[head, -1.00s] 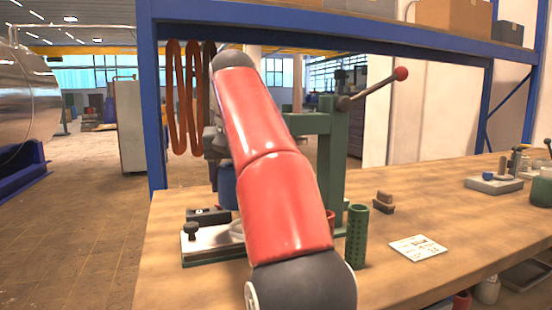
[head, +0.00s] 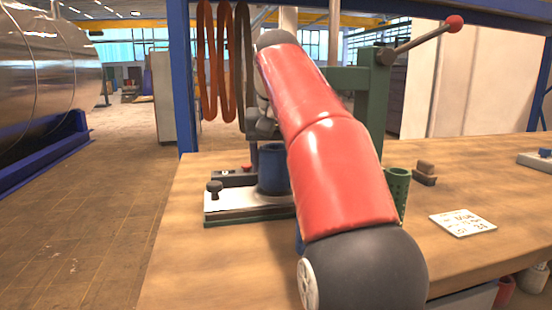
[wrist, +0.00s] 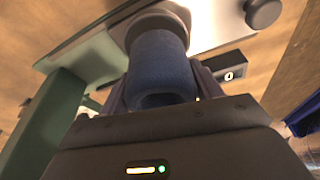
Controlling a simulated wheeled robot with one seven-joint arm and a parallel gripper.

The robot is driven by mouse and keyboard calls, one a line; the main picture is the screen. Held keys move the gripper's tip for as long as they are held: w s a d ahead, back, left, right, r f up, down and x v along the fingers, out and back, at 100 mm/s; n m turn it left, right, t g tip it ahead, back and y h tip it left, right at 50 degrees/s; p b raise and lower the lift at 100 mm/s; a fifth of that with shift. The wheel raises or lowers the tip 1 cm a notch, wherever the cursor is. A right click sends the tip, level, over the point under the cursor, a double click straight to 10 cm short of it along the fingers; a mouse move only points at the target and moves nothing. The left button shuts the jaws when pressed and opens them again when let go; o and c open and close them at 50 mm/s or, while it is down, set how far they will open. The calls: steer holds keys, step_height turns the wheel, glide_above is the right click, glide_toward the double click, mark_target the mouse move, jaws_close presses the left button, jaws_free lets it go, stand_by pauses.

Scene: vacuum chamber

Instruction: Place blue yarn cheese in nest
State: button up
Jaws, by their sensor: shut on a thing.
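The blue yarn cheese (head: 272,170) is an upright blue cylinder over the pale plate (head: 235,203) of a green-edged fixture on the workbench. In the wrist view the cheese (wrist: 158,62) shows its hollow near end, and its far end meets a grey round seat (wrist: 150,20), apparently the nest. I cannot tell whether the cheese is fully seated. My gripper (wrist: 160,95) is shut on the cheese, with dark fingers on either side. In the head view my red arm hides the right part of the fixture, and the nest is not clearly visible.
A green press post (head: 375,105) with a red-knobbed lever (head: 425,38) rises close behind my arm. A black knob (head: 214,187) stands on the plate's left. A perforated green cup (head: 397,188), brown block (head: 425,172) and white card (head: 463,222) lie right. The bench's front left is clear.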

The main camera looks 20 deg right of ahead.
mark_target(276, 173)
steer(key=shift+f+b, duration=0.75)
steer(key=shift+f, duration=0.65)
steer(key=shift+c, duration=1.2)
steer(key=o, duration=1.1)
steer(key=shift+f, duration=0.1)
steer(key=o, duration=0.4)
steer(key=shift+r, duration=0.2)
steer(key=p+v, duration=0.3)
steer(key=v, duration=0.4)
steer(key=shift+w, duration=0.15)
steer(key=shift+r, duration=0.4)
